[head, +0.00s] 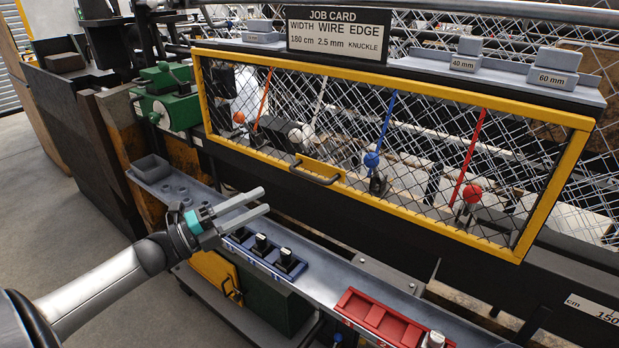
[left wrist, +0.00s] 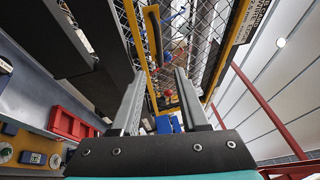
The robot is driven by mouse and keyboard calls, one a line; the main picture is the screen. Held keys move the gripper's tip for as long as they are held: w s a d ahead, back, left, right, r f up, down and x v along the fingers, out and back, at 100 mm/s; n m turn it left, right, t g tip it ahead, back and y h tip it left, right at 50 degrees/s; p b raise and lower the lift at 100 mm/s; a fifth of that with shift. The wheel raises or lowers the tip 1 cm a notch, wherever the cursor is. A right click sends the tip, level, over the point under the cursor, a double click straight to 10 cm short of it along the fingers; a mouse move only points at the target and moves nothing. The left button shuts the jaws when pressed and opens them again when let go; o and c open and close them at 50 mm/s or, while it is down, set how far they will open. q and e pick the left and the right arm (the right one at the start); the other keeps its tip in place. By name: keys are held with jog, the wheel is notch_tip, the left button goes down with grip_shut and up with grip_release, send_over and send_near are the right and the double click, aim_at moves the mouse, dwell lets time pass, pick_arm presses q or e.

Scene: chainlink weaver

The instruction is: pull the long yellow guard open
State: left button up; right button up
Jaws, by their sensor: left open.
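The long yellow guard (head: 400,90) is a yellow frame with wire mesh across the front of the machine in the head view, and it looks shut. Its dark handle (head: 315,174) sits on the lower bar, left of the middle. My left gripper (head: 262,201) is open and empty, its fingers pointing right, to the lower left of the handle and apart from it. In the left wrist view the left gripper (left wrist: 158,100) has its two fingers spread, with the guard's yellow frame (left wrist: 139,52) and handle (left wrist: 158,32) beyond them. My right gripper is not in view.
A grey shelf (head: 330,280) runs below the guard, with a blue block of black knobs (head: 262,243) and a red tray (head: 385,318). A job card (head: 338,36) stands above the guard. Coloured levers, such as the red knob (head: 472,193), show behind the mesh.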

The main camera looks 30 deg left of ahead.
aim_at(310, 177)
pick_arm(q)
jog(key=x, duration=1.3)
jog(key=shift+w+a, duration=0.1)
jog(key=shift+c, duration=0.2)
grip_shut()
dwell(1.1)
